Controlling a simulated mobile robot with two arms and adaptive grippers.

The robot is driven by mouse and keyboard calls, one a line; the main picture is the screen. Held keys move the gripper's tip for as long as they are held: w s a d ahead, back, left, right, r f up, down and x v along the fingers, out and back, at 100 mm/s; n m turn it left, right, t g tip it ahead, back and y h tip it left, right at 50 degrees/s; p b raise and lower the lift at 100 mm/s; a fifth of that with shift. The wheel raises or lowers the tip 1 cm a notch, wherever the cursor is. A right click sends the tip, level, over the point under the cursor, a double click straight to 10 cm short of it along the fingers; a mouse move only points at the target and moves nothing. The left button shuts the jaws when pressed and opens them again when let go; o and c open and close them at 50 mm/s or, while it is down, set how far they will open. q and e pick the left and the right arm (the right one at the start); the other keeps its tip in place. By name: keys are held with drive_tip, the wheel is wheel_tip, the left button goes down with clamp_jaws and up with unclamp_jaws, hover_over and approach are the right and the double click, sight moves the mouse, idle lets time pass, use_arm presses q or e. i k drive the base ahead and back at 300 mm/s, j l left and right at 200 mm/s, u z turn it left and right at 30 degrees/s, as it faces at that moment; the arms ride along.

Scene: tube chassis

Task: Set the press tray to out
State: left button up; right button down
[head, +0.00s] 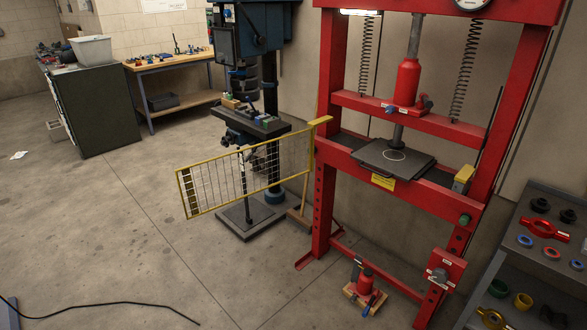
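The red press (409,205) stands at the right of the head view. Its dark grey tray (372,157) has a white circle marked on top and lies flat at bed height between the uprights. The tray's front edge overhangs the red front beam, above a yellow label (382,182). The ram (398,134) hangs over the tray; I cannot tell whether it touches. A yellow mesh guard (245,172) reaches out to the left from the press's left upright and leaves the tray's front uncovered. Neither of my grippers is in view.
A drill press (250,122) stands behind the guard. A small red jack (365,284) sits on the floor under the press. A grey shelf (515,262) with parts is at the right edge. A black cable (110,303) lies on the floor at left. The floor at front left is mostly clear.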

sight(406, 163)
drive_tip(key=z, duration=2.25)
drive_tip(key=j+z, duration=0.1)
drive_tip(key=j, duration=0.4)
drive_tip(key=k+j, duration=0.1)
drive_tip(key=j, duration=0.4)
drive_tip(key=j+z, duration=0.15)
drive_tip(key=j, duration=0.35)
drive_tip(key=k+j, duration=0.15)
drive_tip(key=j, duration=0.3)
drive_tip(key=k+j+z, duration=0.15)
drive_tip(key=j, duration=0.35)
drive_tip(key=k+j, duration=0.1)
drive_tip(key=j, duration=0.45)
drive_tip(key=k+j, duration=0.1)
drive_tip(key=j, duration=0.5)
drive_tip(key=k+j, duration=0.1)
drive_tip(key=j, duration=0.45)
drive_tip(key=k+j, duration=0.1)
drive_tip(key=j, duration=0.45)
drive_tip(key=k+j, duration=0.1)
drive_tip(key=j, duration=0.45)
drive_tip(key=k+j, duration=0.15)
drive_tip(key=j, duration=0.45)
